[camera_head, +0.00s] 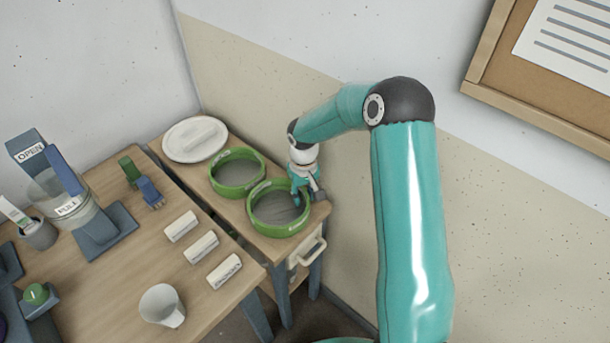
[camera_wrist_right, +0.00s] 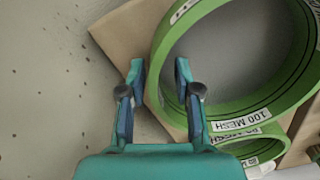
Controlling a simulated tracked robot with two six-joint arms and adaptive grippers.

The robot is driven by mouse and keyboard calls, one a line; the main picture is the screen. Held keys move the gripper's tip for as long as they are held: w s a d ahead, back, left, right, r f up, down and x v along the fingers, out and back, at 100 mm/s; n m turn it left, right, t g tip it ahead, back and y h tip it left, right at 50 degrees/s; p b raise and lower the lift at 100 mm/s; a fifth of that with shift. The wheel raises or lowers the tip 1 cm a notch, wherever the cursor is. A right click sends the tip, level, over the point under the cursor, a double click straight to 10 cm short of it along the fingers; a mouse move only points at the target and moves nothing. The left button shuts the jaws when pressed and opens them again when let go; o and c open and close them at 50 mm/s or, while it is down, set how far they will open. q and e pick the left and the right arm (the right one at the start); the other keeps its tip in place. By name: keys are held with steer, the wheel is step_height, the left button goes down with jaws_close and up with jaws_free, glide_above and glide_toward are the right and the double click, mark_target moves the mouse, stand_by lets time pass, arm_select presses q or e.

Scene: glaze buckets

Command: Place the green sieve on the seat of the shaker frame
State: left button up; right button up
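Two green sieves with grey mesh stand on the narrow side table: a front sieve (camera_head: 251,216) and a rear sieve (camera_head: 216,187). My right gripper (camera_head: 301,193) is at the right edge of the front sieve. In the right wrist view my right gripper (camera_wrist_right: 160,70) is open, with the rim of a sieve labelled 100 MESH (camera_wrist_right: 237,108) between or just under its fingertips; contact cannot be told. Part of another green ring (camera_wrist_right: 272,136) shows below it. A blue-grey stand (camera_head: 97,226) on the left table may be the shaker frame; its seat is unclear. My left gripper is out of view.
A wall stands close behind the side table.

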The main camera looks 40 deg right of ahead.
steer(key=shift+r, duration=0.35)
steer(key=r, duration=0.1)
steer(key=r+b, duration=0.1)
steer(key=r, duration=0.1)
steer(key=r+b, duration=0.1)
steer(key=shift+d+r, duration=0.35)
step_height(320, 180, up, 10)
steer(key=shift+r, duration=0.2)
steer(key=shift+o, duration=0.5)
steer(key=shift+r, duration=0.2)
steer(key=shift+g, duration=0.7)
steer(key=f, duration=1.1)
steer(key=shift+w+a, duration=0.25)
steer(key=shift+a, duration=0.15)
steer(key=shift+s+f+p, duration=0.1)
steer(key=shift+f+p, duration=0.35)
steer(key=shift+f, duration=0.25)
step_height(320, 180, down, 4)
steer(key=shift+s+d+f+p, duration=0.1)
steer(key=shift+p, duration=0.3)
jaws_close()
